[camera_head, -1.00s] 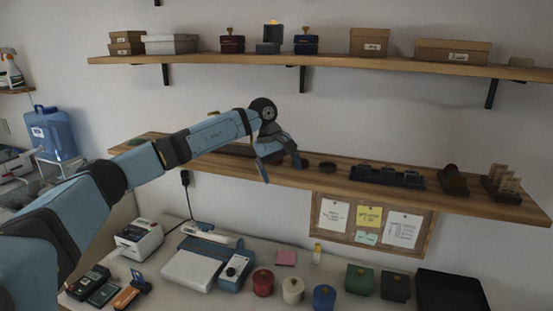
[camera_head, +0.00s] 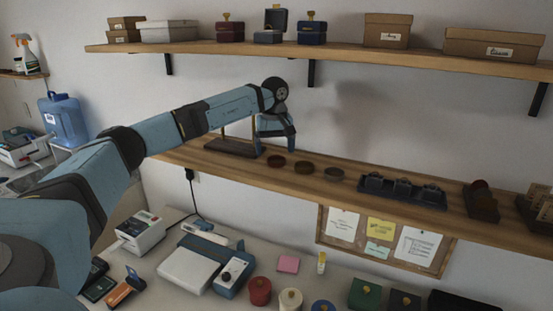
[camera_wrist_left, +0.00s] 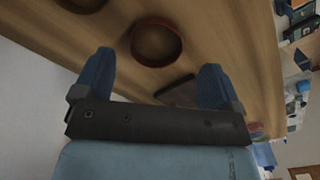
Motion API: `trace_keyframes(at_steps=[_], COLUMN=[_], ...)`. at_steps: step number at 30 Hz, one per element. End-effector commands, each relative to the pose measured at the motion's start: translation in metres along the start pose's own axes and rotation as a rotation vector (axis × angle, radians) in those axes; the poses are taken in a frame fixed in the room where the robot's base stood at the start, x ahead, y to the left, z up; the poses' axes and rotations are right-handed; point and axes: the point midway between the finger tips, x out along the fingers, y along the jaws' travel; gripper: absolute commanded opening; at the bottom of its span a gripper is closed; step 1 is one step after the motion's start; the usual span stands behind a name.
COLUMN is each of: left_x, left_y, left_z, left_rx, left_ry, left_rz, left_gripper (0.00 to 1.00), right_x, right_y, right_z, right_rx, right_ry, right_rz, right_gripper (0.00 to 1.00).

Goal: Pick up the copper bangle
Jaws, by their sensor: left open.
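Several small round pieces lie in a row on the lower wooden shelf. The reddish-brown ring (camera_head: 276,161), the leftmost, looks most like the copper bangle; a reddish-brown ring (camera_wrist_left: 156,42) also lies flat in the wrist view, ahead of the fingertips. Beside it are a browner round piece (camera_head: 304,168) and a greyer one (camera_head: 333,174). My left gripper (camera_head: 275,151) is open and empty, fingers pointing down just behind and above the reddish ring. In the wrist view both fingers (camera_wrist_left: 155,68) are spread, apart from the ring. My right gripper is out of view.
The lower shelf (camera_head: 385,205) also holds a dark stand (camera_head: 231,147) left of the gripper and a black tray (camera_head: 402,191) to the right. The upper shelf (camera_head: 345,57) carries boxes above the arm. A crowded bench lies below.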

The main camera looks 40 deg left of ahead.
Motion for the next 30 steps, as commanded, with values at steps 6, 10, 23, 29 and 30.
trace_keyframes(at_steps=[6,10,23,29,30], left_x=[0.025,0.028,0.028,0.028,0.028], left_y=[0.001,0.001,0.002,0.002,0.001], left_z=[0.0,0.0,0.0,0.001,0.001], left_rx=[0.0,0.0,0.0,0.0,0.0], left_ry=[-0.001,0.0,0.0,0.0,0.0], left_rz=[-0.001,0.0,0.001,0.001,0.001], left_gripper=[0.9,0.9,0.36,0.36,0.36], right_x=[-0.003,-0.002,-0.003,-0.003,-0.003], right_y=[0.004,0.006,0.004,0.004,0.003], right_z=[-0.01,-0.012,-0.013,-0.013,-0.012], right_rx=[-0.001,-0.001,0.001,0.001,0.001], right_ry=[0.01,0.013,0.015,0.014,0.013], right_rz=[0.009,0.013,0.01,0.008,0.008], right_gripper=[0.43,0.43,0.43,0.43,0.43])
